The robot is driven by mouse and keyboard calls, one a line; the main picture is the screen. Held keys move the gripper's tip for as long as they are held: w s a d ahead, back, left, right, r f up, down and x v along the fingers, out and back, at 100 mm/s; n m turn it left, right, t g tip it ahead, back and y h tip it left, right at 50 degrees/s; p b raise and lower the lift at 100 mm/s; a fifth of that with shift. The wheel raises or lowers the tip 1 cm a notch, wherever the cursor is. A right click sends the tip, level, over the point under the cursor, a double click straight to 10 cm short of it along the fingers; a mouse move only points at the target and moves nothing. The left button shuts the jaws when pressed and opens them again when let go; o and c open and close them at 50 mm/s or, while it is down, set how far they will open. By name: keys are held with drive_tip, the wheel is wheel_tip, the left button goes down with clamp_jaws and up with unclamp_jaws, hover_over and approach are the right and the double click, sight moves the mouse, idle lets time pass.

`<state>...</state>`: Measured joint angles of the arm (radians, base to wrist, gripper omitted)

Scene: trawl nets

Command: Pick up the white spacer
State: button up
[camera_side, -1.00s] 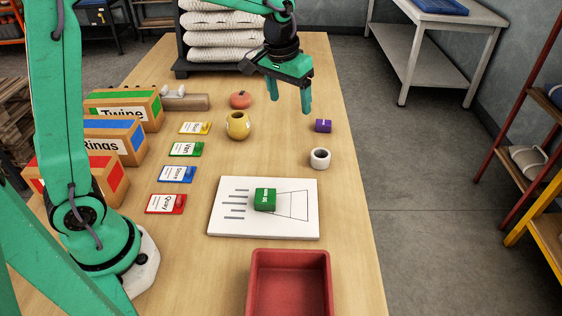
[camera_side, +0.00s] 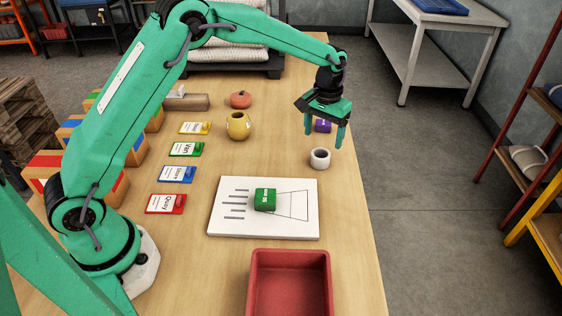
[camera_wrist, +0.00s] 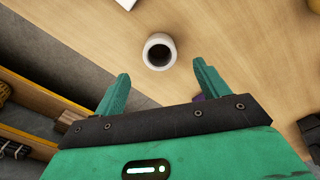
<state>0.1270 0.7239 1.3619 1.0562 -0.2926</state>
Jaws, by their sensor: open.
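The white spacer (camera_side: 320,159) is a short white ring with a dark hole, standing on the table near its right edge. It also shows in the wrist view (camera_wrist: 159,52), ahead of the fingertips and between their lines. My gripper (camera_side: 324,142) is open and empty, its two fingers pointing down over the table just behind the spacer in the side view. In the wrist view the open fingers (camera_wrist: 164,76) are apart, with nothing between them. I cannot tell how high the fingertips are above the table.
A purple block (camera_side: 323,126) sits behind the spacer, partly hidden by my gripper. A white board (camera_side: 226,222) with a green block (camera_side: 265,199) lies in front. A red tray (camera_side: 290,254) is nearest. A yellow pot (camera_side: 238,125) and a coral float (camera_side: 240,99) stand to the left.

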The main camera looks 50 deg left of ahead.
sight(322, 150)
drive_tip(key=shift+w+f, duration=0.15)
drive_tip(key=shift+f, duration=3.75)
drive_tip(key=c, duration=1)
drive_tip(key=shift+c, duration=0.2)
drive_tip(key=shift+r, duration=0.2)
drive_tip(key=shift+r, duration=0.6)
drive_tip(key=r, duration=0.3)
drive_tip(key=shift+s+d+r, duration=0.1)
drive_tip(key=shift+s+d, duration=0.15)
drive_tip(key=shift+d, duration=0.05)
drive_tip(key=s+d+r, duration=0.6)
drive_tip(key=d, duration=0.2)
drive_tip(key=shift+s+d+r, duration=0.15)
drive_tip(key=shift+s+d, duration=0.1)
drive_tip(key=shift+s, duration=0.15)
